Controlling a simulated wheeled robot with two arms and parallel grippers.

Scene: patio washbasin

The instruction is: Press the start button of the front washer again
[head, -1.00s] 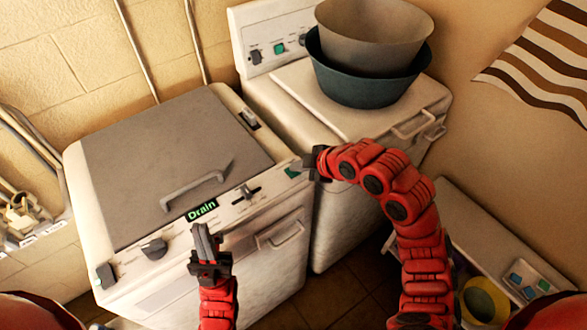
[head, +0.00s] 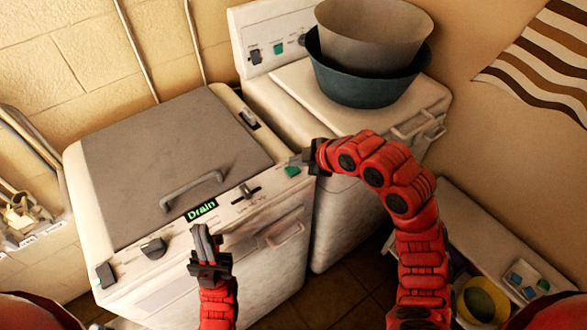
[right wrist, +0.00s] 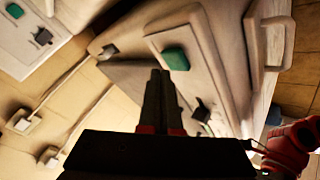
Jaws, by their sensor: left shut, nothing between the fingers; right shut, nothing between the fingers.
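The front washer (head: 85,190) is white with a grey lid, and its lit display (head: 201,210) reads "Drain". Its green button (head: 292,171) sits at the right end of the front control strip; it also shows in the right wrist view (right wrist: 176,59). My right gripper (head: 305,158) is shut and empty, just above and right of the green button. In the right wrist view its fingertips (right wrist: 160,74) point close to the button's lower edge; I cannot tell whether they touch. My left gripper (head: 203,236) is shut and empty, in front of the washer below the display.
A second white machine (head: 290,105) stands behind to the right, with a dark tub (head: 350,88) and a beige basin (head: 375,35) on top. The washer's lid handle (head: 190,188), knob (head: 153,247) and slider (head: 247,191) are near. A low white shelf (head: 470,220) stands at right.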

